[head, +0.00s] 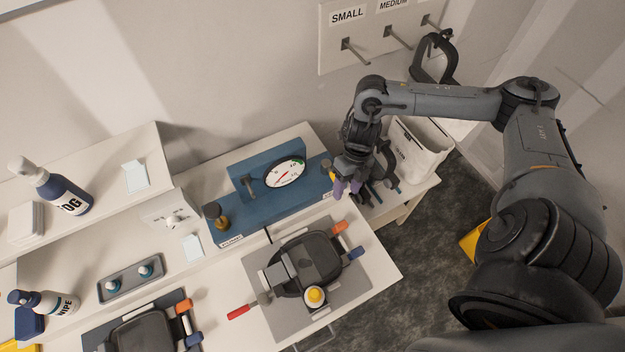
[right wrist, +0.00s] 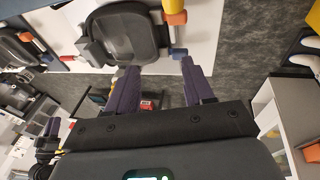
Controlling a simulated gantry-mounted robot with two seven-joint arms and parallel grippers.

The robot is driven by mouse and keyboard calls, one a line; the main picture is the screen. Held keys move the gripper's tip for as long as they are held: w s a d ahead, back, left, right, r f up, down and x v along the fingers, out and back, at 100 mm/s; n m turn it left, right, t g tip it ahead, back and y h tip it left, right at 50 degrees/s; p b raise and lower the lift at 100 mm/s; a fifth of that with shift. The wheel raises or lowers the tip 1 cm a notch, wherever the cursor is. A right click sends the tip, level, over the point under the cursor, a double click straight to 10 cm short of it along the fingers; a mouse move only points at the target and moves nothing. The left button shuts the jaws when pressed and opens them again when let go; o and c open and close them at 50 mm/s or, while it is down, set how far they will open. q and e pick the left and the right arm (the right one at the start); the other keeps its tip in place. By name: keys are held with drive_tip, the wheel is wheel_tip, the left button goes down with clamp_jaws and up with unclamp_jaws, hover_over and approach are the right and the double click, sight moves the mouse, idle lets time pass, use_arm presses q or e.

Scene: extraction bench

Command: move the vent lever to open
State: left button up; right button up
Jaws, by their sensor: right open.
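A blue unit (head: 290,202) with a round white dial gauge (head: 284,173) stands on the bench in the head view. A dark knob on a brass stem (head: 216,214) stands at its left end. A short grey handle (head: 247,184) is left of the gauge, and a small brass-coloured fitting (head: 326,166) is at the right end. I cannot tell which is the vent lever; the labels are too small. My right gripper (head: 347,189) is at the unit's right end, apart from the left knob. Its purple fingers are spread and empty in the right wrist view (right wrist: 160,88).
A grey mat with a black pan-like device (head: 318,258) and a yellow-capped bottle (head: 315,296) lies in front of the unit. A white bin (head: 420,150) is behind my right wrist. Wall hooks (head: 355,50) are above. A red-handled tool (head: 240,312) lies on the bench.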

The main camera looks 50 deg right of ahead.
drive_tip(key=t+h, duration=0.1)
drive_tip(key=t, duration=0.1)
approach(331, 175)
drive_tip(key=s+r, duration=0.1)
drive_tip(key=s, duration=0.1)
drive_tip(key=x, duration=0.5)
drive_tip(key=p+x, duration=0.1)
drive_tip(key=x, duration=0.3)
drive_tip(key=shift+w+d+f+p, duration=0.15)
drive_tip(key=shift+f+p, duration=0.15)
drive_tip(key=shift+f, duration=0.15)
clamp_jaws()
